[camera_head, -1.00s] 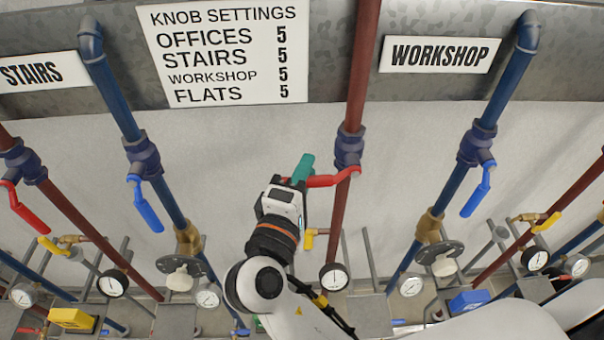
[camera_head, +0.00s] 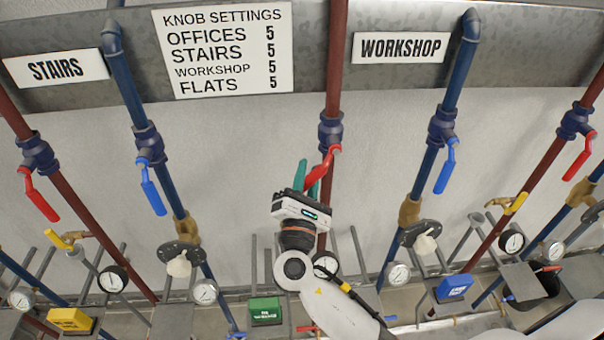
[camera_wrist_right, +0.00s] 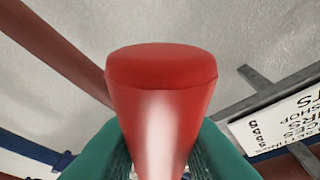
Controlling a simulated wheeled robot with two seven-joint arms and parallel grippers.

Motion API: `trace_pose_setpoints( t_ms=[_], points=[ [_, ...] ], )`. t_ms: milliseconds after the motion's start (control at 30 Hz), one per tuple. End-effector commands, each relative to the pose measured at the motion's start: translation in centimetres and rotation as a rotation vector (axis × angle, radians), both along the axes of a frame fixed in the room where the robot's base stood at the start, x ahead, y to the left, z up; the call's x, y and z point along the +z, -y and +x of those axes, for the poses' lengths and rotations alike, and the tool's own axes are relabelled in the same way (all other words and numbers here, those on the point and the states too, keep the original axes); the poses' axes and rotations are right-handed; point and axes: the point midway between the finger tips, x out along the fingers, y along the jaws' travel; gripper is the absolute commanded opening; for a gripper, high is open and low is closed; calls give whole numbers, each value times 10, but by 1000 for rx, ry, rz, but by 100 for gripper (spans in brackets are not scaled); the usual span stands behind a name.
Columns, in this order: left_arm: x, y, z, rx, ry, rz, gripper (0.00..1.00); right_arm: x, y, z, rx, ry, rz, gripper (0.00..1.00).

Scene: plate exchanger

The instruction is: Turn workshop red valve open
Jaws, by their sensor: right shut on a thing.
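The red valve handle (camera_head: 325,168) sits on the blue valve body (camera_head: 331,128) of a dark red pipe (camera_head: 338,50), left of the WORKSHOP sign (camera_head: 401,47). In the right wrist view the red handle (camera_wrist_right: 160,95) fills the middle, between the green fingers. The handle's lower end is partly hidden in the head view. My left gripper is not in view.
A blue-handled valve (camera_head: 446,165) is on the blue pipe to the right, and another blue handle (camera_head: 153,190) is to the left. Red handles (camera_head: 580,157) hang at both sides. Gauges, a green box (camera_head: 265,311) and a blue box (camera_head: 454,287) stand below.

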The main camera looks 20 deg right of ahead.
Motion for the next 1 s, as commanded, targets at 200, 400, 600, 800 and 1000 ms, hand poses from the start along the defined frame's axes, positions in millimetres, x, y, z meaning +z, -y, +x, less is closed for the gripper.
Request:
trace_pose_setpoints(
  t_ms=[200, 400, 600, 800, 1000],
  points=[
    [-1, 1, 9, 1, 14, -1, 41, -10, 16, -4, -6, -59, -206, 0],
    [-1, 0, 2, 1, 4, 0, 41, -15, 29, -8, -7, -108, -379, 0],
    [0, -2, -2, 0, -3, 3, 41, -17, 40, -11, -6, -148, -519, 0],
    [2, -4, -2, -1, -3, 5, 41, -17, 47, -13, -6, -174, -615, 0],
    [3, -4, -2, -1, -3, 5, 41, -16, 51, -14, -7, -187, -665, 0]
  ],
)
